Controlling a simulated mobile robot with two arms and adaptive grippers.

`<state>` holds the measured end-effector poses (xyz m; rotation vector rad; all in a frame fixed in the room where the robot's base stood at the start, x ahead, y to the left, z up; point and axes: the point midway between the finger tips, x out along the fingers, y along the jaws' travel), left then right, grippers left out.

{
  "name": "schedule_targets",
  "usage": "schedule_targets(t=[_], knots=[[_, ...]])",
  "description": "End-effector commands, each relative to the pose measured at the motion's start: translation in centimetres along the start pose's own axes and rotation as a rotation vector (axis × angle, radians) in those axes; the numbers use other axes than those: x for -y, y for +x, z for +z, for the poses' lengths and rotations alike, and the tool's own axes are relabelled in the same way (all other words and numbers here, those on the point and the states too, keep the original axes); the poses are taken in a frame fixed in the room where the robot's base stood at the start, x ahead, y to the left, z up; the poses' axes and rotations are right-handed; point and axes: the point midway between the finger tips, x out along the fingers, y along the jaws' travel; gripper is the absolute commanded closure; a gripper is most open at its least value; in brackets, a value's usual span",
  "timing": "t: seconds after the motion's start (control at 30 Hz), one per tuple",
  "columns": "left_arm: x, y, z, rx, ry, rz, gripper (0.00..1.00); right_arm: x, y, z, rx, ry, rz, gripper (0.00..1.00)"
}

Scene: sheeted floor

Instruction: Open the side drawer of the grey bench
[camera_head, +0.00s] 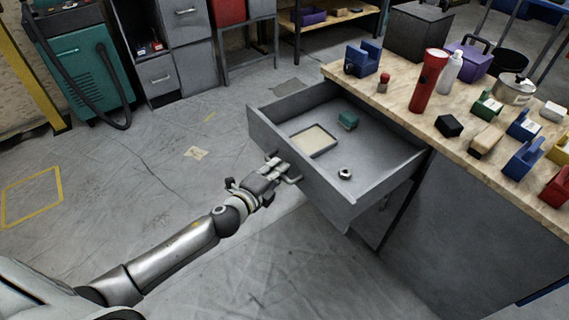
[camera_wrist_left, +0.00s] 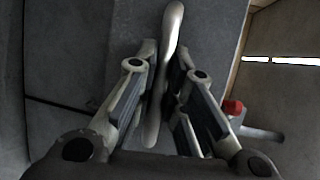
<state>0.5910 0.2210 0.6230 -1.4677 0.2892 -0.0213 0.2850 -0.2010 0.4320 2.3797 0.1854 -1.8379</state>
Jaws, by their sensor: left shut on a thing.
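The grey bench (camera_head: 465,215) stands at the right with a light wooden top. Its side drawer (camera_head: 385,165) is pulled well out to the left, and its inside shows in the head view. A shallow tray (camera_head: 314,141), a small green block (camera_head: 347,120) and a metal nut (camera_head: 345,174) lie in it. My left gripper (camera_head: 281,172) is at the drawer's front, shut on the drawer handle (camera_head: 294,179). In the left wrist view the pale handle bar (camera_wrist_left: 158,85) runs between the two fingers. My right gripper is not in view.
The bench top (camera_head: 395,97) holds a red flashlight (camera_head: 428,80), a blue holder (camera_head: 363,58), a pot (camera_head: 513,89) and several small blocks. A teal machine (camera_head: 85,65) and grey cabinets (camera_head: 185,50) stand at the back left. The floor left of the drawer is clear.

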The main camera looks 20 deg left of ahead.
Motion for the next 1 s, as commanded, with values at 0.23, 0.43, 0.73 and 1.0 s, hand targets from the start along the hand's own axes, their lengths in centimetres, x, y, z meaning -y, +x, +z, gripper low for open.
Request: schedule_targets(t=[0.23,0.43,0.73,1.0], knots=[[-0.19,-0.57,0.22,-0.001,-0.001,0.001,1.00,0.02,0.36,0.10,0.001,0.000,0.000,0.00],[-0.18,-0.57,0.22,-0.001,-0.001,0.001,1.00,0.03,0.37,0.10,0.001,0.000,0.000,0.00],[-0.16,-0.56,0.23,-0.001,-0.001,0.000,0.66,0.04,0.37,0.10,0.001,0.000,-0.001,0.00],[-0.11,-0.58,0.23,0.000,-0.001,0.000,0.66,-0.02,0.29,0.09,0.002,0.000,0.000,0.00]])
